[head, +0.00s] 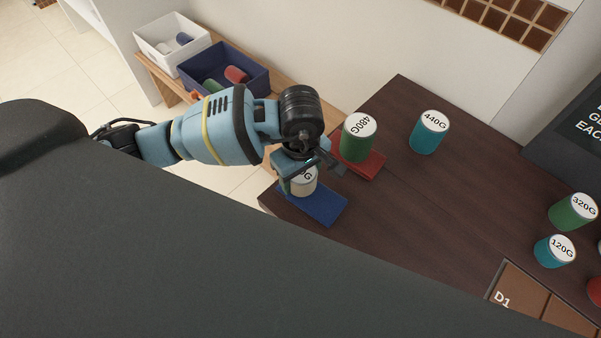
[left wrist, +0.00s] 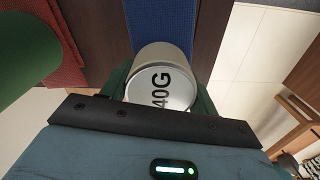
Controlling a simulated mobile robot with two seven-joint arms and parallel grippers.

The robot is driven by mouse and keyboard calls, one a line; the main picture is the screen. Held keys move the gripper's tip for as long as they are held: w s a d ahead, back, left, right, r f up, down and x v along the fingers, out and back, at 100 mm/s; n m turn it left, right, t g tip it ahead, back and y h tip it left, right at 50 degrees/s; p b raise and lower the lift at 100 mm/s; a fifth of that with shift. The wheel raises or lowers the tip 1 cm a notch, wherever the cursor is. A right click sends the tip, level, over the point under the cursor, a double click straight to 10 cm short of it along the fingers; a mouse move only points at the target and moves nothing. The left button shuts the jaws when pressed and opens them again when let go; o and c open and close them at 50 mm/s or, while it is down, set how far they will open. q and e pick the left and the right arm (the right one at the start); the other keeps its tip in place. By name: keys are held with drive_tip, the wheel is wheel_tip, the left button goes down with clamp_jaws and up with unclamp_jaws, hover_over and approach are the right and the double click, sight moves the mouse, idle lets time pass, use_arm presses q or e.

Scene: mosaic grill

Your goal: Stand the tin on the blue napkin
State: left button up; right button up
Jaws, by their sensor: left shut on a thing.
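A cream tin with a white lid (head: 304,181) is between the fingers of my left gripper (head: 310,170), over the blue napkin (head: 322,206). In the left wrist view the tin's lid (left wrist: 161,88) reads "40G", with its first part possibly hidden, and the blue napkin (left wrist: 160,25) runs behind it. The tin looks upright. I cannot tell whether its base touches the napkin. My left gripper is shut on the tin. My right gripper is not in view.
A green 480G tin (head: 357,141) stands on a red napkin (head: 366,166) close beside my left gripper. A teal 440G tin (head: 429,133) is further right. More tins and a D1 tray (head: 509,281) are at the right. The middle of the dark table (head: 425,205) is clear.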

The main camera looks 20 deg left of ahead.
use_arm(q)
drive_tip(key=shift+f, duration=0.15)
drive_tip(key=o, duration=1)
drive_tip(key=shift+o, duration=0.6)
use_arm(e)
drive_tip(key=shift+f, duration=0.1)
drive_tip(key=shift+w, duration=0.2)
use_arm(q)
drive_tip(key=shift+r, duration=0.3)
wheel_tip(320, 180, up, 11)
drive_tip(key=shift+f, duration=0.1)
drive_tip(key=shift+r, duration=0.5)
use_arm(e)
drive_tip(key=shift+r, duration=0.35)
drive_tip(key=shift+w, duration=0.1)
